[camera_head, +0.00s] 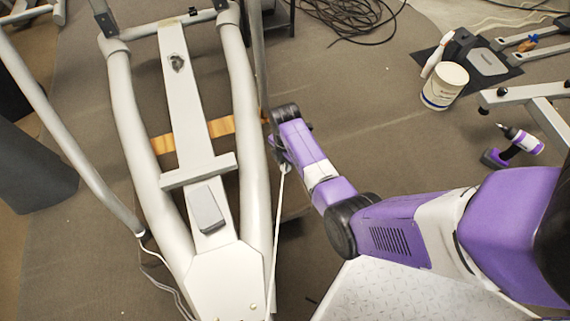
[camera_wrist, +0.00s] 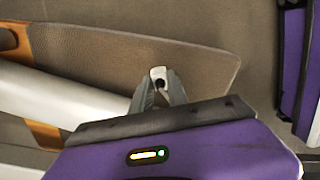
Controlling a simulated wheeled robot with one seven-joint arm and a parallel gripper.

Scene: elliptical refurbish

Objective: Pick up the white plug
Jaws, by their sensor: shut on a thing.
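The white plug (camera_wrist: 158,73) shows in the wrist view as a small white piece with a dark centre, between the tips of my gripper (camera_wrist: 159,87). The grey fingers are shut on it. Below and behind it in that view is a flat brown-grey surface; I cannot tell whether the plug touches it. A pale cord (camera_head: 279,215) runs down from near there.
A wooden strip (camera_head: 222,127) lies under the frame. On the floor to the right are a white tub (camera_head: 444,87), a purple drill (camera_head: 516,145) and grey metal parts (camera_head: 535,100). Black cable (camera_head: 350,14) lies coiled at the top. Carpet between the arm and tub is mostly clear.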

